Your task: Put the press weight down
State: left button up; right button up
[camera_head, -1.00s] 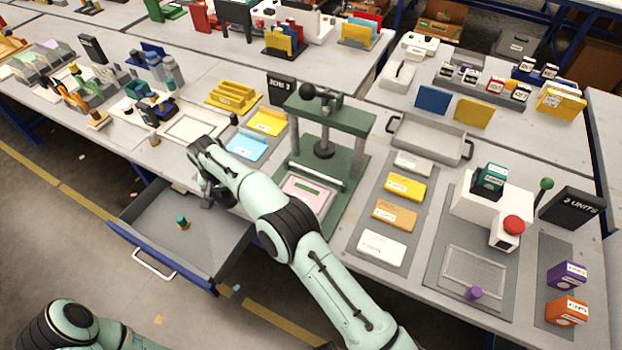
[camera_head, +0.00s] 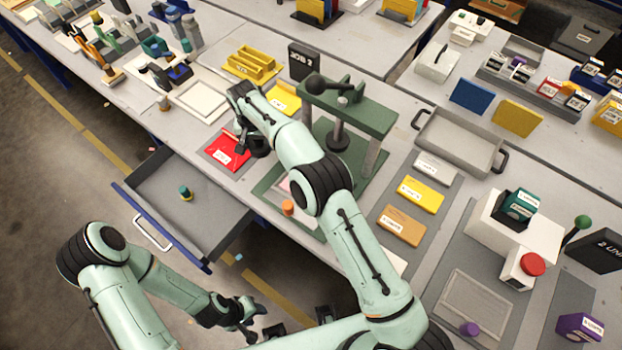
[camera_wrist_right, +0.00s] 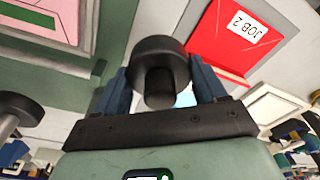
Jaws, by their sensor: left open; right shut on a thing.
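My right gripper (camera_head: 247,143) is shut on a dark round weight with a wide disc and a stem, taken as the press weight (camera_wrist_right: 160,60). In the right wrist view it sits between the gripper's two blue fingers (camera_wrist_right: 160,85). The gripper is over the bench beside the red JOB 2 tray (camera_head: 228,150); that tray also shows in the right wrist view (camera_wrist_right: 235,40). I cannot tell whether the weight touches the surface. The green press (camera_head: 365,115) stands to the right. My left gripper (camera_head: 250,315) is open and low, in front of the bench.
An open drawer (camera_head: 226,215) with a teal peg (camera_head: 186,193) juts out below the bench edge. An orange peg (camera_head: 288,207) shows by the press base. A yellow tray (camera_head: 287,97) lies behind my right arm. A grey tray (camera_head: 455,142) is right of the press.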

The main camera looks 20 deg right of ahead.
jog(key=s+d+b, duration=0.2)
jog(key=s, duration=0.1)
jog(key=s+d+b, duration=0.1)
jog(key=shift+s, duration=0.4)
jog(key=s+d, duration=0.2)
jog(key=s, duration=0.1)
jog(key=s+d+b, duration=0.1)
jog(key=s+d, duration=0.2)
jog(key=s+d+b, duration=0.1)
jog(key=s+d, duration=0.1)
jog(key=s, duration=0.1)
jog(key=shift+d, duration=0.2)
jog(key=shift+s+d+f, duration=0.1)
jog(key=shift+f, duration=1.65)
pick_arm(q)
jog(key=s+f, duration=0.4)
jog(key=f, duration=0.2)
jog(key=shift+f, duration=0.3)
pick_arm(e)
jog(key=shift+f, duration=0.2)
jog(key=o, duration=1.7)
pick_arm(q)
jog(key=shift+f, duration=0.1)
pick_arm(e)
jog(key=shift+o, duration=0.2)
jog(key=shift+s, duration=0.1)
jog(key=shift+r, duration=0.1)
